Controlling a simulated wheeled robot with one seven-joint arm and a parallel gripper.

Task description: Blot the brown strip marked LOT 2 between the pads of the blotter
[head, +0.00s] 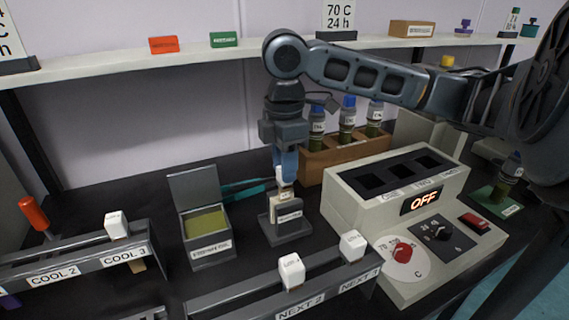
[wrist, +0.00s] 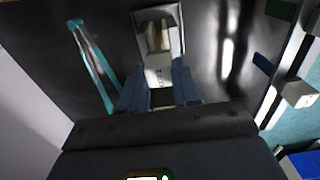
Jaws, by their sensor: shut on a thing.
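My gripper (head: 285,177) points down and is shut on the white tab of a strip (head: 286,187). In the wrist view the tab (wrist: 158,77) sits between my two fingers, with dark marking too blurred to read surely. The blotter (head: 290,229), a small dark grey stand with a label and pale pads, is directly below my gripper. In the wrist view the blotter (wrist: 175,18) lies just beyond the tab, with the beige pads inside. The strip's brown part is mostly hidden, so I cannot tell how deep it sits between the pads.
An open grey box (head: 207,252) stands left of the blotter. Teal tweezers (head: 245,187) lie behind. The heater block (head: 345,204), reading OFF, is at right, with a wooden bottle rack (head: 325,165) behind. Racks labelled COOL (head: 80,268) and NEXT (head: 325,300) hold white-tabbed pieces in front.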

